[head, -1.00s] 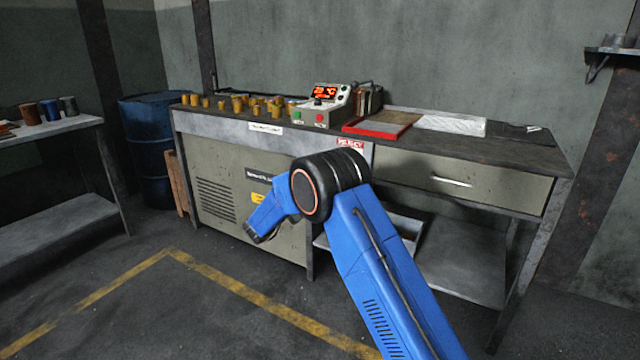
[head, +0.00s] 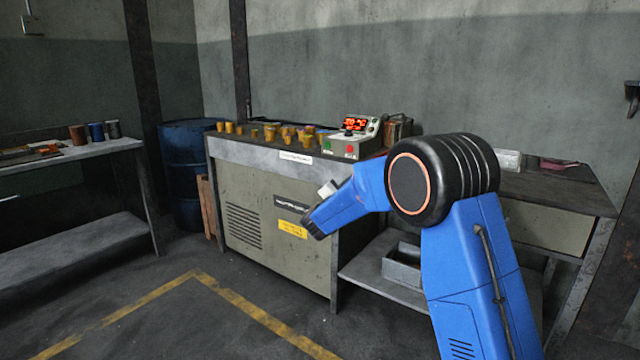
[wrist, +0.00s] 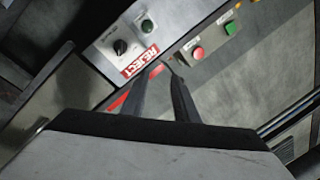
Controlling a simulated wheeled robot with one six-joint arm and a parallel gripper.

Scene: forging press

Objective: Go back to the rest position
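My gripper shows in the wrist view (wrist: 163,75) as two dark fingers with a narrow gap between them. Nothing is held in the gap. Beyond the tips are a red REJECT label (wrist: 139,61) and a grey control panel with a black knob (wrist: 121,47). In the head view my blue arm is folded at its large black joint, with its wrist end pointing down and left in front of the press bench (head: 262,225). The fingers cannot be made out in the head view.
Several brass-coloured parts (head: 270,133) and a control box (head: 352,138) with a red display stand on the bench. A grey bin (head: 402,268) sits on the lower shelf. A blue drum (head: 184,170) and a side table (head: 75,155) are at left. The yellow-lined floor is clear.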

